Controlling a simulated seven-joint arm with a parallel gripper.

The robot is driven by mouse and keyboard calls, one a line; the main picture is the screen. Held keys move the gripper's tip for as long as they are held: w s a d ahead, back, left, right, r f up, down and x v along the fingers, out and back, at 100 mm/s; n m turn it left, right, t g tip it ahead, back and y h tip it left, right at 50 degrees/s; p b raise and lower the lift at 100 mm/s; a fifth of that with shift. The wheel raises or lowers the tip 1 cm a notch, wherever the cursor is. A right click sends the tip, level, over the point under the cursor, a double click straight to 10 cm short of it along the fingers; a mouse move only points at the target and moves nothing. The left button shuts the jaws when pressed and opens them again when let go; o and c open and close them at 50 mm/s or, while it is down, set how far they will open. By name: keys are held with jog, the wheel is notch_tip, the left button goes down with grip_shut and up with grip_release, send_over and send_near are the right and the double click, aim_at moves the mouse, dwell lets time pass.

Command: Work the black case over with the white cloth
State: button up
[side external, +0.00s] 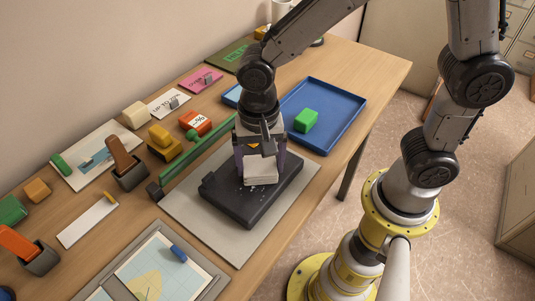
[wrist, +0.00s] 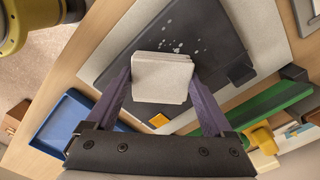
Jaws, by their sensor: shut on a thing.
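The black case (side external: 235,198) lies flat on a grey mat (side external: 193,216) on the table; it also shows in the wrist view (wrist: 215,38). Several pale specks mark its top, next to the cloth. The white cloth (side external: 261,171) is a folded square pad. It is between the fingers of my gripper (side external: 260,165), which is shut on it. In the wrist view the cloth (wrist: 162,76) sits between the two purple fingers, over the case's top. The cloth appears to rest on the case, though contact underneath is hidden.
A blue tray (side external: 349,101) with a green block (side external: 306,120) stands behind right of the mat. A green bar (side external: 195,159) lies along the mat's left. A framed map (side external: 155,270) is in front. Several small items crowd the left side.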

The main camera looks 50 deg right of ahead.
aim_at(242, 195)
jog(key=shift+a, duration=3.1)
notch_tip(242, 195, up, 8)
jog(key=shift+d+r, duration=0.1)
